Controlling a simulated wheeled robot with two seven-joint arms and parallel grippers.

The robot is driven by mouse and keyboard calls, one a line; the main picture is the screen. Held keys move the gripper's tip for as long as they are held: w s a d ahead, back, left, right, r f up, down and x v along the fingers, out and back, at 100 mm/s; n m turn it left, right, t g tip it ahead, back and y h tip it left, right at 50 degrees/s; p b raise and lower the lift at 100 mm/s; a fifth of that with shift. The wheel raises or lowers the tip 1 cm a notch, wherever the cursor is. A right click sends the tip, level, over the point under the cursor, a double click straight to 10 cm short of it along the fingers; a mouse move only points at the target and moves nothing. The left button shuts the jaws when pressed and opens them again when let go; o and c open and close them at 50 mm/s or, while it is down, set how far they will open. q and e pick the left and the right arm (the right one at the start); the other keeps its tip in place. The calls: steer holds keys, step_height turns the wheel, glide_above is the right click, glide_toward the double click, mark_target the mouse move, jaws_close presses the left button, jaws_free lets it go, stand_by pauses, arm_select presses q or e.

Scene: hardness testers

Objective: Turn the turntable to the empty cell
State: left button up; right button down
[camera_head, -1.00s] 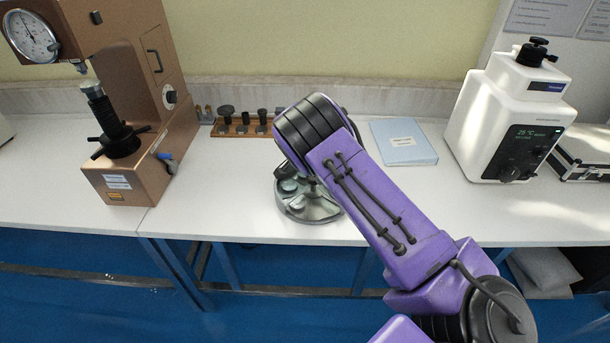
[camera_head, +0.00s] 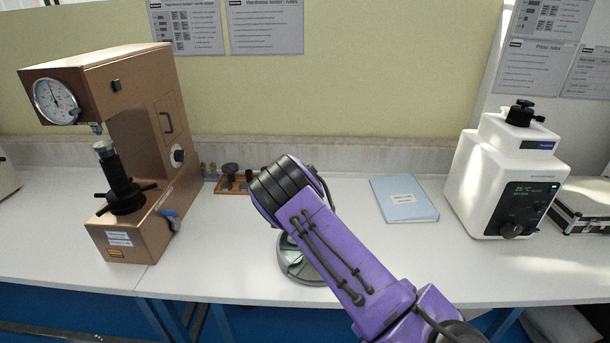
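The turntable (camera_head: 296,268) is a round grey metal disc on the white bench, in the middle of the head view. My purple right arm comes in from the lower right and its black wrist end covers most of the turntable. My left gripper is out of the picture.
A brown hardness tester (camera_head: 128,150) with a dial stands at the left. A wooden rack (camera_head: 232,187) of dark parts is behind the turntable. The bench left of the turntable is clear.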

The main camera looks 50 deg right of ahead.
stand_by(0.4)
steer(key=shift+c, duration=2.4)
jaws_free()
steer(key=shift+w+r, duration=0.1)
steer(key=shift+r, duration=0.15)
steer(key=b+v, duration=0.2)
steer(key=v, duration=0.8)
